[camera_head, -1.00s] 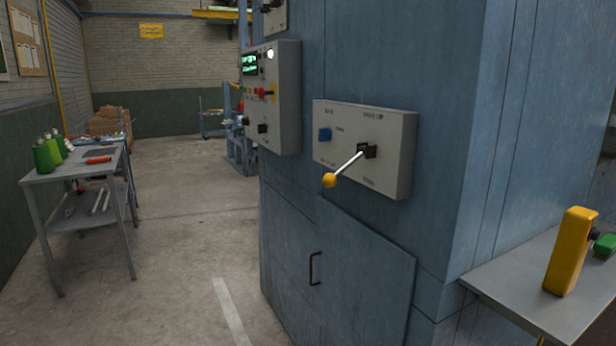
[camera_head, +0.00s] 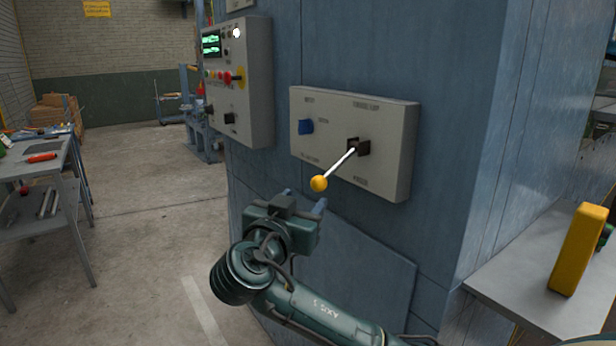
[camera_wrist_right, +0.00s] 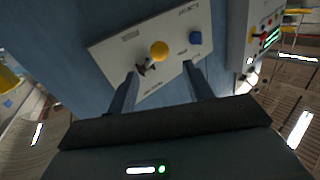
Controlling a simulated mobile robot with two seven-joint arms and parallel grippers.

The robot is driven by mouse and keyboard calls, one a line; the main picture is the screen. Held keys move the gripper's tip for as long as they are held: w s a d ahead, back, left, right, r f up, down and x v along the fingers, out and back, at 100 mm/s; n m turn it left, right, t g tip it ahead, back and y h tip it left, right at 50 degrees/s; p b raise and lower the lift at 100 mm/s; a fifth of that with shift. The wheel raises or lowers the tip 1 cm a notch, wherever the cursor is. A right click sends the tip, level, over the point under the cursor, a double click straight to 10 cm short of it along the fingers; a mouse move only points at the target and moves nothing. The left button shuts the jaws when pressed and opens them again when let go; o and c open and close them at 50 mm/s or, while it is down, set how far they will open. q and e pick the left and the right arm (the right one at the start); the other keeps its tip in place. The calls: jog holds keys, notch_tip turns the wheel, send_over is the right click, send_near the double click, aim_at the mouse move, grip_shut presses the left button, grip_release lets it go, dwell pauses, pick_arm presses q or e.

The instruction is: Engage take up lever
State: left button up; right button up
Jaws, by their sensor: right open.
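The lever (camera_head: 339,168) is a thin pale rod with a yellow ball knob (camera_head: 319,183). It sticks out from a dark slot on a light grey control box (camera_head: 393,150) mounted on the blue machine, and points down and to the left. My right gripper (camera_head: 304,200) is open and empty, just below and left of the knob and apart from it. In the right wrist view the knob (camera_wrist_right: 159,51) lies ahead of and between the two spread fingers (camera_wrist_right: 160,88), beyond their tips. My left gripper is out of view.
A blue switch (camera_head: 306,127) sits on the same box, left of the lever. A grey panel with buttons and a screen (camera_head: 250,85) is further left. A side table (camera_head: 525,285) with a yellow block (camera_head: 580,249) stands at the right. A workbench (camera_head: 45,190) is at the far left.

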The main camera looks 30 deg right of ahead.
aim_at(317, 186)
jog(key=p+x, duration=0.3)
jog(key=x, duration=0.8)
jog(key=shift+w+d, duration=0.3)
jog(key=shift+d, duration=0.1)
jog(key=shift+f, duration=0.1)
grip_shut()
